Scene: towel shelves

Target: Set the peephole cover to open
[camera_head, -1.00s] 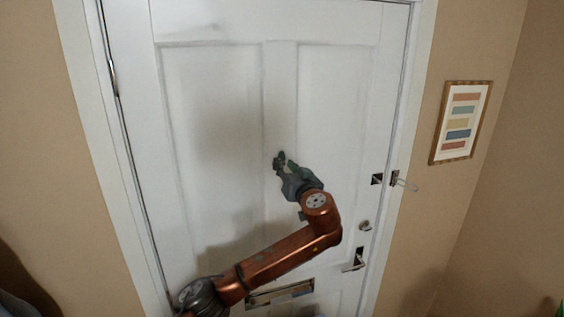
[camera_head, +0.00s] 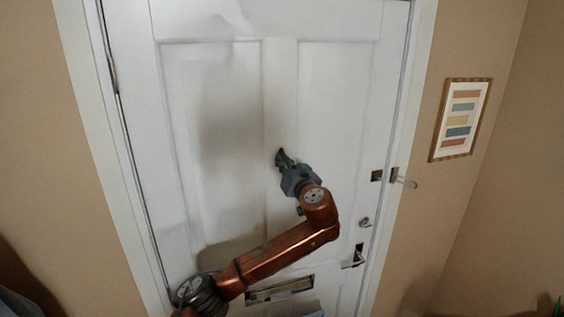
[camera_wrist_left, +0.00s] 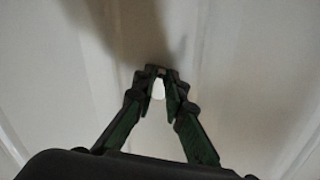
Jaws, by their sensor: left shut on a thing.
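The white door (camera_head: 330,100) fills the middle of the head view. My left gripper (camera_head: 280,154) is at the door's middle upright, at about mid-height in the picture. In the left wrist view the green and black fingers (camera_wrist_left: 158,73) come together at their tips against the door. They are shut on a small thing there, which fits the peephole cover. The fingers hide it, so its position cannot be told. A pale patch (camera_wrist_left: 158,90) shows between the fingers; I cannot tell whether it is the cover or the door. My right gripper is not in view.
A letter slot (camera_head: 280,291) is below my left arm. A lever handle (camera_head: 355,261), a round lock (camera_head: 365,222) and a latch (camera_head: 397,178) are at the door's right side. A framed picture (camera_head: 461,120) hangs on the right wall.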

